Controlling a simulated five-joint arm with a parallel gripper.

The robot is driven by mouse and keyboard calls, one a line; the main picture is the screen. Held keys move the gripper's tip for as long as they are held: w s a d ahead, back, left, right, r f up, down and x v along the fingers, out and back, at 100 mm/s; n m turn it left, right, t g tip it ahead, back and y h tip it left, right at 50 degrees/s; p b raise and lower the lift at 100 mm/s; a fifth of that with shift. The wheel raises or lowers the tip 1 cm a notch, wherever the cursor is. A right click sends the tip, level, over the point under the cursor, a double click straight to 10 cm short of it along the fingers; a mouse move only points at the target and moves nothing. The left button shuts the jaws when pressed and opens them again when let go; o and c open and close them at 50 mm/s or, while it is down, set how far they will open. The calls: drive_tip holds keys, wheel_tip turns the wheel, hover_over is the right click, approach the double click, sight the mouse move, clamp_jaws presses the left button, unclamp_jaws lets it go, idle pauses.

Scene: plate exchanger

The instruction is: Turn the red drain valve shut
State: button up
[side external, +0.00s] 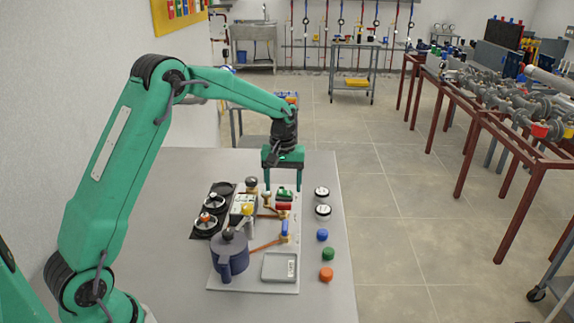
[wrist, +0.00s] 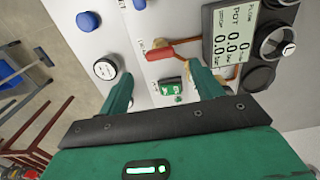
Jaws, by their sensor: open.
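My gripper (side external: 282,186) points down over the board and is open and empty. The red handle appears clear of both fingers.
A dark pot (side external: 229,256) and a display unit (side external: 242,206) stand left of the valves. A grey tray (side external: 280,267) is at the front. The table's right edge is near the caps.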

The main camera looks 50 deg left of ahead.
sight(283, 203)
drive_tip(key=shift+f, duration=3)
drive_tip(key=c, duration=1)
